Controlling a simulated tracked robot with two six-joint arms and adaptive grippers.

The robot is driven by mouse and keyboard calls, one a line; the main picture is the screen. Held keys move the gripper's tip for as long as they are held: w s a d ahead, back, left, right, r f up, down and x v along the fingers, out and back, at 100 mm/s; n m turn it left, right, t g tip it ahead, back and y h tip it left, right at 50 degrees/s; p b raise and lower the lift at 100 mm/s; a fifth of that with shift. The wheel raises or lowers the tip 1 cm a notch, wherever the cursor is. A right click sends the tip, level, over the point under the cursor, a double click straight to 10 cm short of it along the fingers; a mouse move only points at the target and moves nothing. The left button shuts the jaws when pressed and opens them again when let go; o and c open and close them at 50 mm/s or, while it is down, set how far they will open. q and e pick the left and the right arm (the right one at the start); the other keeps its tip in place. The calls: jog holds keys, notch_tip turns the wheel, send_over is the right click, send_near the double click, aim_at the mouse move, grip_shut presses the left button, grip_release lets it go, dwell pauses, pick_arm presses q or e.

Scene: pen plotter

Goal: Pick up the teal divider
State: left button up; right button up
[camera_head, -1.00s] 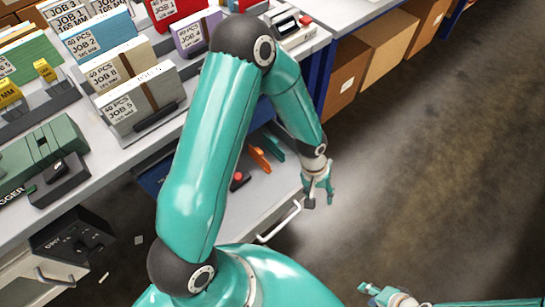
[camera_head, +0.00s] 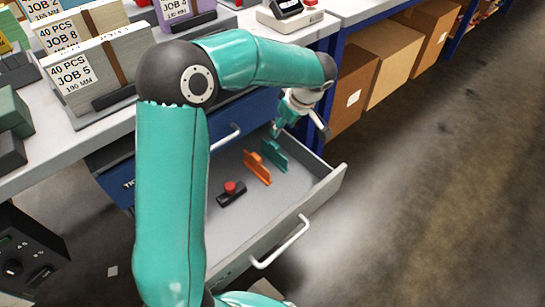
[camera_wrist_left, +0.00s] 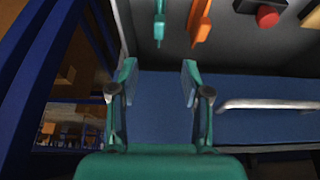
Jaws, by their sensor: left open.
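The teal divider (camera_head: 274,154) stands in the open drawer (camera_head: 287,205), near its far right corner. In the left wrist view the teal divider (camera_wrist_left: 159,25) shows at the top middle, ahead of the fingers. My left gripper (camera_head: 300,132) is open and empty, above the drawer's far right corner and apart from the divider. In the left wrist view its two fingertips (camera_wrist_left: 159,70) are spread, with the blue cabinet front between them. My right gripper is not in view.
The drawer's walls and handle (camera_head: 282,243) border the space. Cardboard boxes (camera_head: 385,60) are at the right.

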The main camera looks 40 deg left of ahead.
aim_at(275, 144)
pick_arm(q)
jog(key=b+x, duration=0.1)
jog(key=x, duration=0.6)
jog(key=shift+d, duration=0.1)
jog(key=x, duration=0.1)
jog(key=b+x, duration=0.1)
jog(key=x, duration=0.1)
jog(key=b+x, duration=0.1)
jog(key=shift+d+f, duration=0.3)
jog(key=shift+f, duration=0.05)
jog(key=shift+a+f+b, duration=0.2)
jog(key=shift+f+b, duration=0.15)
jog(key=shift+f, duration=0.05)
grip_shut()
